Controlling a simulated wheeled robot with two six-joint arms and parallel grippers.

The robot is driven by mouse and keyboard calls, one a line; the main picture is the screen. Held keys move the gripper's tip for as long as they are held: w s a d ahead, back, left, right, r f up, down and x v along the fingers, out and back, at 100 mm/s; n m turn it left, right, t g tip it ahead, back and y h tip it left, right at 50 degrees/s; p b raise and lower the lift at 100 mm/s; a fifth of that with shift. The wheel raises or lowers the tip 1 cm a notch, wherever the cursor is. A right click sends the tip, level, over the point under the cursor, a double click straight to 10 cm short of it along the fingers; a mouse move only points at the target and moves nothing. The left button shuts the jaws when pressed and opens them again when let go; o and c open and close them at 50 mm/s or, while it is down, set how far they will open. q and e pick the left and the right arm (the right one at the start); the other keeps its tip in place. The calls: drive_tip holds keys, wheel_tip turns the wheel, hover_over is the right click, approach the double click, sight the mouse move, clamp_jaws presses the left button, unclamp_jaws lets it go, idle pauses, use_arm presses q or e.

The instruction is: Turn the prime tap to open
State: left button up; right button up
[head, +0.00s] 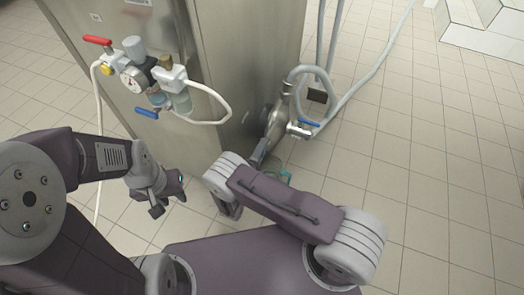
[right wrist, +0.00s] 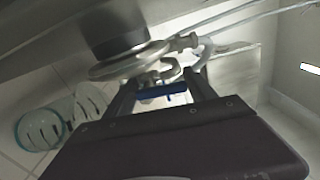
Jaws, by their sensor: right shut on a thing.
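In the right wrist view, a small blue handle (right wrist: 162,93), which I take to be the prime tap's, lies between the two fingers of my right gripper (right wrist: 165,90). The gripper is shut on it, below the metal pump (right wrist: 125,62). In the head view, my right gripper (head: 262,153) reaches the near side of the pump (head: 276,120); its hold on the handle is hidden there. Another blue lever (head: 309,123) shows at the pump's right. My left gripper (head: 172,198) is empty, with its fingers apart, in front of the steel cabinet.
Grey hoses (head: 368,75) run up from the pump. A clear jar with a teal rim (right wrist: 40,128) stands beside my right gripper. Tiled floor at right is clear.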

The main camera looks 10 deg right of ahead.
drive_tip(key=shift+a+n, duration=0.15)
drive_tip(key=shift+n, duration=0.55)
drive_tip(key=o, duration=1.4)
drive_tip(key=v, duration=0.9)
